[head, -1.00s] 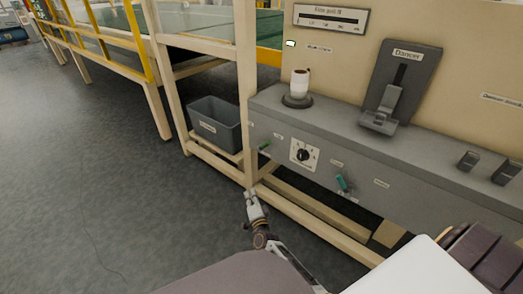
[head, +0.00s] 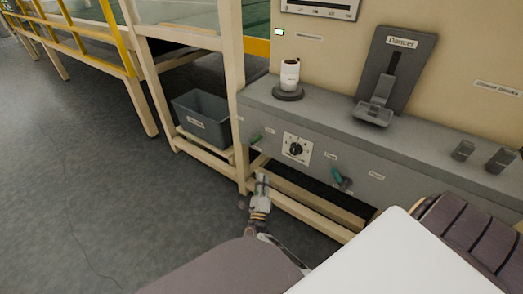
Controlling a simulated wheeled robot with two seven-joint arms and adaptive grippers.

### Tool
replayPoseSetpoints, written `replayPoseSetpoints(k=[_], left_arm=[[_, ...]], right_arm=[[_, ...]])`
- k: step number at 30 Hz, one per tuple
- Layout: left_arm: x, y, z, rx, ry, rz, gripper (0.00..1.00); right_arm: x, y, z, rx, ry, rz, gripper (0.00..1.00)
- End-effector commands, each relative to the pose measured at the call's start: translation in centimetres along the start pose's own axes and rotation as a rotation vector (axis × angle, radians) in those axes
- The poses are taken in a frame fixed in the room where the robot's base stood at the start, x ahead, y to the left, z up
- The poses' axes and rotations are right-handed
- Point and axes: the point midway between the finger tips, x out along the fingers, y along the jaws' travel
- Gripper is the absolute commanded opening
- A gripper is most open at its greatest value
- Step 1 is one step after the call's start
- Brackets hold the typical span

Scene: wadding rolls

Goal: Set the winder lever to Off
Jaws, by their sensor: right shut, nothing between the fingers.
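The grey control panel (head: 400,171) has a round black dial on a white plate (head: 297,148) on its front face. A green-handled lever (head: 341,179) is right of the dial, and a smaller green handle (head: 256,138) is left of it. The small labels are too blurred to read, so I cannot tell which one is the winder lever or its setting. My right gripper (head: 262,178) is shut and empty, below and left of the dial in the picture, apart from both handles. My left gripper is not in view.
A white cup-like object on a dark base (head: 289,78) and the Dancer unit (head: 396,70) stand on the panel's ledge. A grey bin (head: 203,119) sits on the beige frame at left. A beige rail (head: 310,212) runs below the panel. The floor at left is open.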

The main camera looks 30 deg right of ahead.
Motion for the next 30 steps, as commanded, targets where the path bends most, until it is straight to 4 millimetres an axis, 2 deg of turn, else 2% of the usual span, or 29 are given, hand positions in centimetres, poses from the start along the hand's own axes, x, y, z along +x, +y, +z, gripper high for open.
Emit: replayPoseSetpoints(k=[9, 22, 30], left_arm=[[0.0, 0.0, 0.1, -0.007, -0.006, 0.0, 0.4], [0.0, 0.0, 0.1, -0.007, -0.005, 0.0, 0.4], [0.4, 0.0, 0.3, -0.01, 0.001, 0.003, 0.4]], right_arm=[[0.0, -0.5, -0.2, 0.125, 0.007, -0.024, 0.0], [0.1, -0.5, -0.2, 0.13, 0.006, -0.023, 0.0], [1.5, -0.5, -0.2, 0.13, 0.006, -0.024, 0.0]])
